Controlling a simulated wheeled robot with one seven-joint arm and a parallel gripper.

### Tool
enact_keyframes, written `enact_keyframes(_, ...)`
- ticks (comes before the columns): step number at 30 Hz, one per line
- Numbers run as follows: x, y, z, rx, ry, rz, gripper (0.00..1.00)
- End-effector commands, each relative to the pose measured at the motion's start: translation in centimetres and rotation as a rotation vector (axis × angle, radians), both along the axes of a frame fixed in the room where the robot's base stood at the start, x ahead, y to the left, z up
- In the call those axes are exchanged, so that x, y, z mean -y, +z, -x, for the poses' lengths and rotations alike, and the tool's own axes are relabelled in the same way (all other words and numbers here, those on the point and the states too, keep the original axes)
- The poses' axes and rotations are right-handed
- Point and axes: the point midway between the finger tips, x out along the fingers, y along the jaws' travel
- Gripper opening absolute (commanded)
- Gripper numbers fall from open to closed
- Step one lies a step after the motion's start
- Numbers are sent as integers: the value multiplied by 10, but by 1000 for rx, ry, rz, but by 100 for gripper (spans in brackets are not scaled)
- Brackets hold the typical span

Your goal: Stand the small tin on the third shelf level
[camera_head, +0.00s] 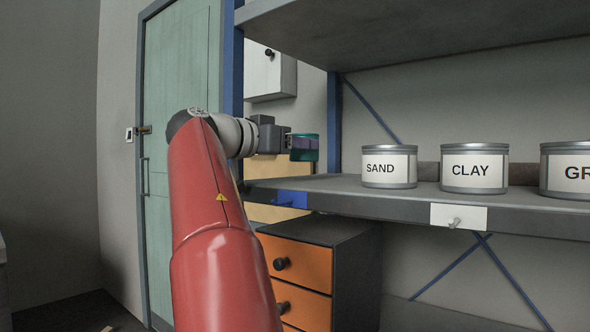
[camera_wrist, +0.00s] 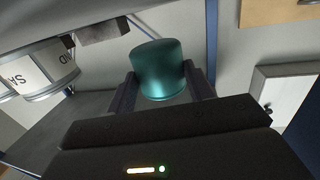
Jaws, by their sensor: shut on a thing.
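The small tin is a teal cylinder. In the head view the tin (camera_head: 305,148) is held upright at the left end of a shelf board (camera_head: 330,188), a little above it. My gripper (camera_head: 290,146) reaches in from the left and is shut on the tin. In the wrist view the tin (camera_wrist: 160,72) sits between the two dark fingers of my gripper (camera_wrist: 163,88). Which level this board is cannot be told, as the lower part of the rack is mostly out of view.
Tins labelled SAND (camera_head: 389,167) and CLAY (camera_head: 474,168), and a third (camera_head: 566,171) cut off by the frame, stand to the right. The board's left part is clear. A blue post (camera_head: 233,60) stands beside my arm. Another shelf (camera_head: 420,30) hangs overhead. An orange-drawered cabinet (camera_head: 300,262) is below.

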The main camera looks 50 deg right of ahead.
Motion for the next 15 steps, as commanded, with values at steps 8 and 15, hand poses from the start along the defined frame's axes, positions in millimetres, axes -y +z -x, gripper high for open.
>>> enact_keyframes(8,0,-34,1,-1,1,1,21)
enact_keyframes(15,3,-36,0,2,1,2,21)
